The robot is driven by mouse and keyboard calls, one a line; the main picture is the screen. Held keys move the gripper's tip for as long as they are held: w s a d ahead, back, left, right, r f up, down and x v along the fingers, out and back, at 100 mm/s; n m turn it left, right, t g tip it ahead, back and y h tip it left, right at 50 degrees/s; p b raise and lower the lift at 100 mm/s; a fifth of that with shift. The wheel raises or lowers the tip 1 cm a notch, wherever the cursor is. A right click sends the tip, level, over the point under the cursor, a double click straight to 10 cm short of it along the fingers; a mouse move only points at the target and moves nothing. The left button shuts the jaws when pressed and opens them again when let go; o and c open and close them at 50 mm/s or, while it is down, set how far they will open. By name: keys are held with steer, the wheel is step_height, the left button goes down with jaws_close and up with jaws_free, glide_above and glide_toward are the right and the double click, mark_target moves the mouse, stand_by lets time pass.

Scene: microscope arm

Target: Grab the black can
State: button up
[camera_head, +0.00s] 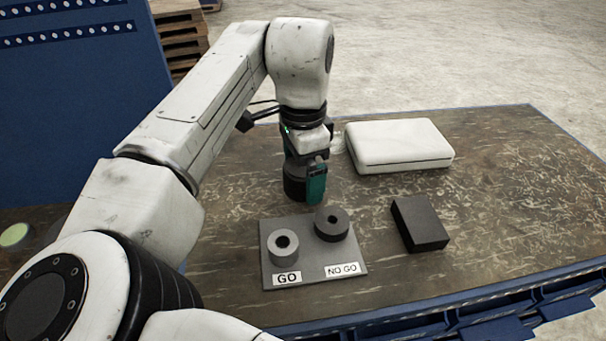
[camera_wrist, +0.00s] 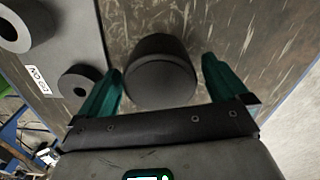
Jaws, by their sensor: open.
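The black can (camera_head: 294,187) stands on the worn table, partly hidden behind my gripper in the head view. In the wrist view the can (camera_wrist: 160,72) shows as a dark, smooth cylinder seen mostly from its top. My gripper (camera_head: 312,190) points down at the can. In the wrist view its two green fingers (camera_wrist: 163,75) are spread, one on each side of the can. There is a visible gap between the can and the right finger, and a very small one or contact at the left finger; I cannot tell which.
A grey gauge plate (camera_head: 310,277) marked GO and NO GO lies in front, bearing a light ring (camera_head: 283,254) and a dark ring (camera_head: 331,231). A black block (camera_head: 419,224) lies to the right. A white case (camera_head: 398,146) lies behind right. The table's right side is clear.

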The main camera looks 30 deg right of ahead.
steer(key=shift+c, duration=0.4)
steer(key=c, duration=1.1)
steer(key=shift+r, duration=0.1)
